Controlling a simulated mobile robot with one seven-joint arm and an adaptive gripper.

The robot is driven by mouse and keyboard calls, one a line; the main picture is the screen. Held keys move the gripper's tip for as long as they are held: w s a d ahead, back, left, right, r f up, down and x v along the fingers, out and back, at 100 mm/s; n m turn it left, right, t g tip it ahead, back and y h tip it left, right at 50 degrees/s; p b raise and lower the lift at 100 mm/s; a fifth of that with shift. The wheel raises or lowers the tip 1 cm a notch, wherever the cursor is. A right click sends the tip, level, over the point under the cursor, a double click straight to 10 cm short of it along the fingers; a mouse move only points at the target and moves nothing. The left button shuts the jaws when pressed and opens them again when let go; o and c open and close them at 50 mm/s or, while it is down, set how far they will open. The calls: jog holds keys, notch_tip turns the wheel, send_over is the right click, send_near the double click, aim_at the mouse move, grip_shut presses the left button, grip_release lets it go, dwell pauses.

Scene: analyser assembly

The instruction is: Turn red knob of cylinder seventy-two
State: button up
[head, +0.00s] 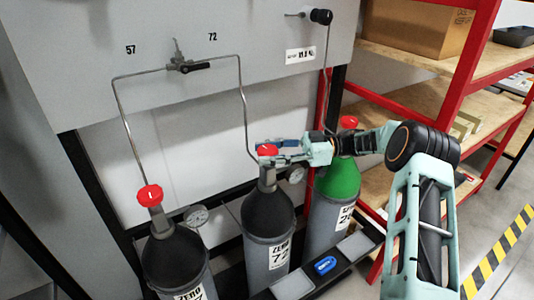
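The red knob (267,150) tops the middle cylinder (268,225), a dark-shouldered grey bottle whose label reads "ZERO 72". My gripper (279,153) reaches in from the right, with its fingertips at the right side of this knob. The picture is too small to show whether the fingers touch the knob or how far apart they are. The number 72 also stands on the grey panel (90,45) above, at the right end of the pipe valve (188,66).
A left cylinder (175,262) with a red knob (150,195) and a green-shouldered right cylinder (338,182) with a red knob (348,122) stand on either side. Bent pipes rise to the panel. A red shelf (478,45) stands right. A black rail (345,262) runs in front.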

jog(key=o, duration=0.5)
jog(key=shift+r, duration=0.1)
jog(key=d, duration=0.4)
jog(key=w+d, duration=0.1)
jog(key=d, duration=0.3)
jog(key=w+d, duration=0.1)
jog(key=d, duration=0.2)
jog(key=shift+w+d, duration=0.2)
jog(key=shift+d, duration=0.2)
